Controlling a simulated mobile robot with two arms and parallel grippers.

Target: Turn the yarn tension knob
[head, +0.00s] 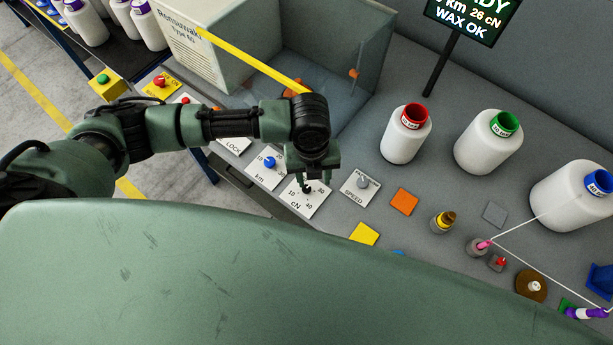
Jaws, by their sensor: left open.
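The yarn tension knob is a small dark knob (307,189) on a white dial plate (308,209) marked cN, with numbers such as 10, 30 and 40 around it. My left gripper (309,184) points down right above this plate, its fingers at the knob. The fingers are open and partly hide the knob; I cannot tell whether they touch it. My right gripper is not in the head view.
A blue km knob (269,162) and a grey SPEED knob (362,182) flank the cN plate. A grey-green machine box (215,40) stands behind my arm. A display (474,15) reads 26 cN.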

